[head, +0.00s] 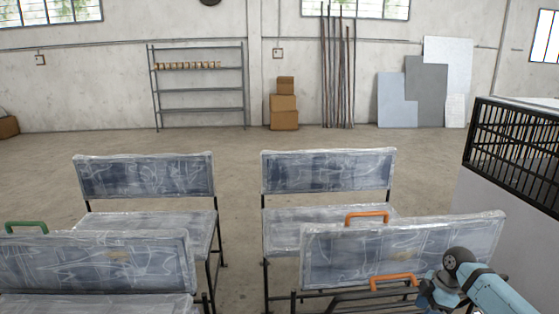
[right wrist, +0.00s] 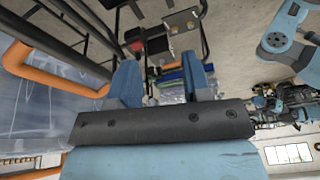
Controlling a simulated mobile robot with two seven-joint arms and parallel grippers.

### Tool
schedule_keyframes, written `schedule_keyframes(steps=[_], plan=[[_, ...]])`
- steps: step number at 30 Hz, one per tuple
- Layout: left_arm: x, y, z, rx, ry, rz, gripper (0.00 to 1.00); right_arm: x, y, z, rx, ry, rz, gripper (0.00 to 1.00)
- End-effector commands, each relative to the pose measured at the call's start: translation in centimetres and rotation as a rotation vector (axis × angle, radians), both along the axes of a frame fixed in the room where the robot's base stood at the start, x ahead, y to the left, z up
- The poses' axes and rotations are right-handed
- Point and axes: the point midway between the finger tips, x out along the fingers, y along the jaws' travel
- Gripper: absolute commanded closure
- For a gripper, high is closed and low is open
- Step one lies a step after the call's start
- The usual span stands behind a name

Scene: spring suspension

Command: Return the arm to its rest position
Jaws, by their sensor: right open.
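My right arm (head: 490,288) comes in at the lower right of the head view. Its gripper (head: 425,296) is down by the orange handle at the lower front of the right front seat (head: 400,252), partly cut off by the frame edge. In the right wrist view my right gripper (right wrist: 160,78) has its two blue fingers apart with nothing held between them. An orange handle (right wrist: 45,70) shows to the left, outside the fingers. My left gripper is in neither view.
Plastic-wrapped seats stand in two rows, with two back seats (head: 145,175) (head: 328,172) behind. A second orange handle (head: 367,217) and a green handle (head: 27,226) rise at the seats. A black railing (head: 515,150) stands at right.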

Motion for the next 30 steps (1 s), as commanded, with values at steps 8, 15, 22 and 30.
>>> schedule_keyframes(steps=[8,15,22,30], plan=[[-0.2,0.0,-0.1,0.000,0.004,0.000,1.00,-7.7,1.9,-9.5,-0.083,-0.124,-0.259,0.56],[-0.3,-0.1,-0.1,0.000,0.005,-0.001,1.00,-16.7,4.0,-13.7,-0.053,-0.307,-0.495,0.56],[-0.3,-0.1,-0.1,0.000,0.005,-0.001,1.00,-24.9,6.4,-13.0,0.076,-0.462,-0.660,0.56],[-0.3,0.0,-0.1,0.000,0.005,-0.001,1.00,-31.2,8.5,-10.0,0.232,-0.553,-0.753,0.56]])
